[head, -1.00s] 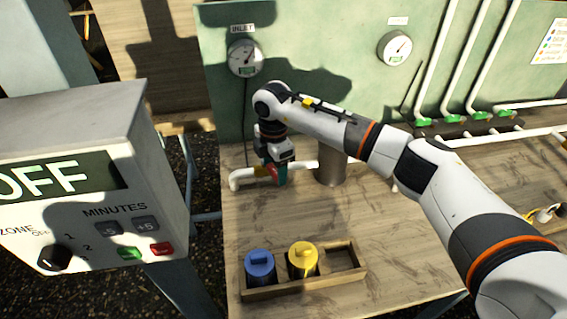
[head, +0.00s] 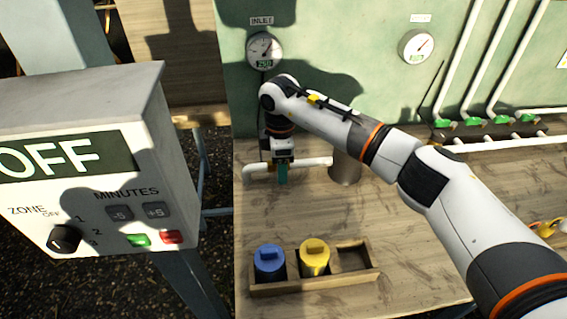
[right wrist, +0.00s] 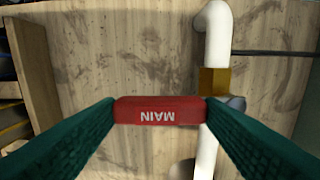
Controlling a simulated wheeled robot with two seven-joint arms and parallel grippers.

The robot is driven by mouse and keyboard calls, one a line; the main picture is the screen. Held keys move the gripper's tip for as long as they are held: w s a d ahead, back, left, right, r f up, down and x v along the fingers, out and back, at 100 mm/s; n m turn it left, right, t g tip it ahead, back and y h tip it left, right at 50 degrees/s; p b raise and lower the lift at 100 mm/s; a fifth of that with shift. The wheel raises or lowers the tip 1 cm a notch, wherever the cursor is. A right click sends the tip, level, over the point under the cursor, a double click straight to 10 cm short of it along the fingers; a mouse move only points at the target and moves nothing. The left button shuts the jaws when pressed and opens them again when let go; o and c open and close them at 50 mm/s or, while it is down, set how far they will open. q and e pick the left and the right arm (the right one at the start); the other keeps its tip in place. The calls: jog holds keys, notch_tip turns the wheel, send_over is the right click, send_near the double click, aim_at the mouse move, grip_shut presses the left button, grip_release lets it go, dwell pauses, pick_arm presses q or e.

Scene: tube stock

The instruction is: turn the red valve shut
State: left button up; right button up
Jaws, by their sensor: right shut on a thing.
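The red valve handle (right wrist: 160,110), marked MAIN, lies between the two green fingers of my right gripper (right wrist: 161,112), which are shut on its ends. In the right wrist view the handle lies crosswise to the white pipe (right wrist: 208,150) and brass valve body (right wrist: 213,80). In the head view my right gripper (head: 283,176) points down at the white inlet pipe (head: 312,162), below the inlet gauge (head: 264,50). There the gripper hides the red handle. My left gripper is not in view.
A metal cylinder (head: 345,170) stands close right of the gripper. A wooden tray (head: 318,284) holds a blue canister (head: 269,262) and a yellow canister (head: 314,258) in front. A grey control box (head: 110,110) reading OFF stands at left. The table middle is clear.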

jog(key=o, duration=1.1)
jog(key=shift+r, duration=0.1)
notch_tip(320, 180, up, 12)
jog(key=b, duration=0.3)
